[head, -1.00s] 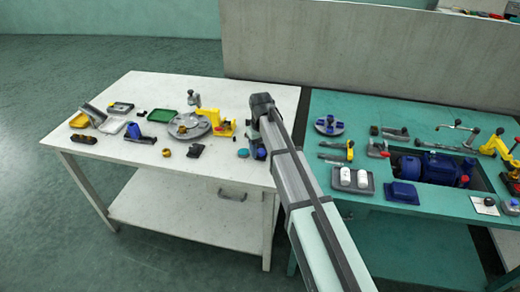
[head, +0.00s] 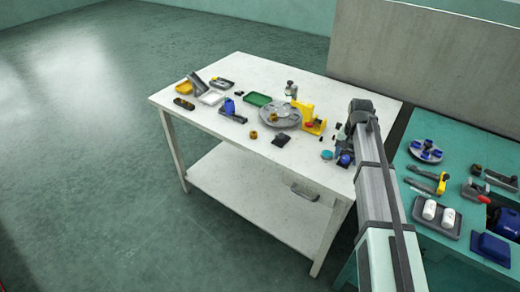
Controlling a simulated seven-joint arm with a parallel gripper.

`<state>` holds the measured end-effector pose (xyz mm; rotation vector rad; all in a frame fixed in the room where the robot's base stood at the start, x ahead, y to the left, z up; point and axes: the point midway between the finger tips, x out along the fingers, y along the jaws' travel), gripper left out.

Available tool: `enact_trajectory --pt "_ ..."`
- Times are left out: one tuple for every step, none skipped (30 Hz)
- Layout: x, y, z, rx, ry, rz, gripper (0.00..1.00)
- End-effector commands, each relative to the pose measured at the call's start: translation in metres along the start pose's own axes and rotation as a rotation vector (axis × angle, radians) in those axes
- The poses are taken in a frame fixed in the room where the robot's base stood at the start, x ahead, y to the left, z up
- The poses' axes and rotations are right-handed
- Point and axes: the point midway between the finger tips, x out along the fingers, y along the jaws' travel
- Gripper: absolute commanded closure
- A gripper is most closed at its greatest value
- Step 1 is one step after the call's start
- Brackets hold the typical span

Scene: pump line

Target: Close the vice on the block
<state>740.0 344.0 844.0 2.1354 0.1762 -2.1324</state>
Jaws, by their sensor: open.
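A small blue and grey device (head: 230,107) on the left half of the white table looks like the vice. It is too small in the head view to tell how far its jaws stand apart. I cannot make out the block for certain. My arm reaches from the lower right to the right end of the white table, well to the right of the blue device.
A teal bench (head: 410,208) stands at right. The white table's front strip is mostly clear.

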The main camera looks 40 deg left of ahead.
Motion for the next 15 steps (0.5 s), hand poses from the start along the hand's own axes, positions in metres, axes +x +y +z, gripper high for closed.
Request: enact_trajectory --pt "0.0000 -0.0002 0.0002 0.039 0.000 0.000 0.40" --pt "0.0000 -0.0003 0.0003 0.064 -0.001 0.000 0.40" --pt "0.0000 -0.0004 0.0003 0.099 -0.001 -0.001 0.40" --pt "0.0000 -0.0004 0.0004 0.124 -0.001 -0.001 0.40" --pt "0.0000 -0.0005 0.0004 0.150 -0.001 -0.001 0.40" --pt "0.0000 -0.0005 0.0004 0.184 -0.001 -0.001 0.40" --pt "0.0000 -0.0005 0.0005 0.210 -0.001 -0.001 0.40" --pt "0.0000 -0.0006 0.0005 0.236 -0.001 -0.001 0.40" --pt "0.0000 -0.0006 0.0005 0.270 -0.001 -0.001 0.40" --pt "0.0000 -0.0007 0.0005 0.296 -0.001 -0.001 0.40" --pt "0.0000 -0.0007 0.0005 0.322 -0.001 -0.001 0.40" --pt "0.0000 -0.0008 0.0006 0.356 -0.001 -0.001 0.40" --pt "0.0000 -0.0008 0.0006 0.382 -0.001 -0.001 0.40" --pt "0.0000 -0.0008 0.0006 0.408 -0.001 -0.001 0.40" --pt "0.0000 -0.0009 0.0007 0.442 -0.001 -0.001 0.40"
